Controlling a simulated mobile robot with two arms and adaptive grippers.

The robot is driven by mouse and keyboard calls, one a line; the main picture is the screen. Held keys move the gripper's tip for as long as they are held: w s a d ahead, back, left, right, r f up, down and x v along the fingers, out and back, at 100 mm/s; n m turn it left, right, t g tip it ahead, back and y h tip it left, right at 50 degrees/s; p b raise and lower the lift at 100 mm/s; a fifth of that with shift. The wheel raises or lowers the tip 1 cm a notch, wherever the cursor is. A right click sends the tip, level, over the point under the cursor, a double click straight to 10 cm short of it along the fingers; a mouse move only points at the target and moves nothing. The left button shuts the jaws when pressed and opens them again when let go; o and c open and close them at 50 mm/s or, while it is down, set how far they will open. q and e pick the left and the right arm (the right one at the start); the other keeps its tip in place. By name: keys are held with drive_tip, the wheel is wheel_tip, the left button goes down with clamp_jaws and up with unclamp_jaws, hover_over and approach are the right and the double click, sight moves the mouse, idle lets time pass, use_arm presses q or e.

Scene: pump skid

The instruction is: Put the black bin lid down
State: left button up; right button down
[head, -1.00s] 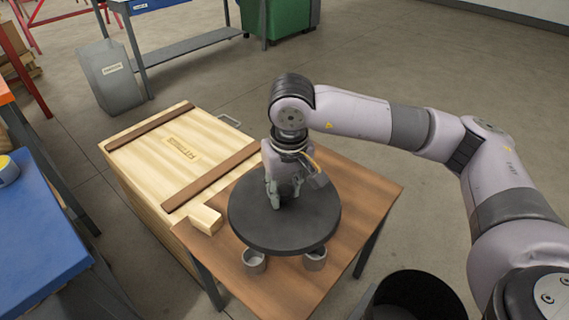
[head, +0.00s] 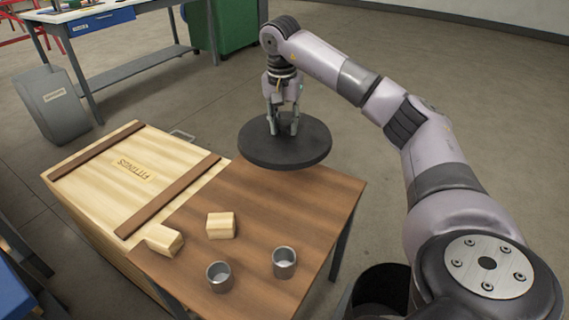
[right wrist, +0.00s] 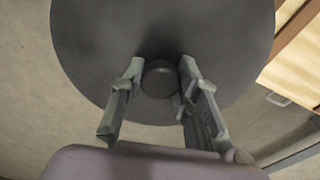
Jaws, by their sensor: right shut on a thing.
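The black bin lid (head: 284,150) is a flat dark disc at the far edge of the small wooden table. My right gripper (head: 284,130) is above its middle. In the right wrist view the fingers (right wrist: 158,95) stand on both sides of the round knob (right wrist: 159,79) of the lid (right wrist: 215,45), shut on it. The lid looks level and overhangs the table's far edge; I cannot tell how high it is. The open black bin (head: 381,291) stands on the floor at the table's right front, partly hidden by my right arm. My left gripper is not in view.
On the wooden table (head: 290,205) stand two grey metal cups (head: 219,276) (head: 284,262) and two wood blocks (head: 221,225) (head: 164,240). A wooden crate (head: 130,175) adjoins the table's left side. A workbench (head: 130,60) and green cabinet (head: 222,25) stand behind. Floor beyond the table is clear.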

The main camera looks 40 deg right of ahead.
sight(285, 135)
wheel_tip(285, 135, down, 6)
drive_tip(key=shift+s+r+b, duration=0.1)
drive_tip(key=shift+r+b, duration=0.15)
drive_tip(key=shift+b, duration=0.25)
wheel_tip(285, 135, down, 7)
drive_tip(key=shift+f+b, duration=0.1)
drive_tip(key=shift+b, duration=0.6)
wheel_tip(285, 135, down, 4)
drive_tip(key=shift+r+b, duration=0.25)
drive_tip(key=shift+b, duration=0.15)
drive_tip(key=shift+f, duration=0.15)
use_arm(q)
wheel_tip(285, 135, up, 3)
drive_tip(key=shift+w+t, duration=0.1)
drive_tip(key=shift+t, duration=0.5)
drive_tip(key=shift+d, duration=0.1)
use_arm(e)
drive_tip(key=c, duration=1.7)
unclamp_jaws()
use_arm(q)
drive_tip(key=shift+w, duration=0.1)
use_arm(e)
drive_tip(key=o, duration=0.5)
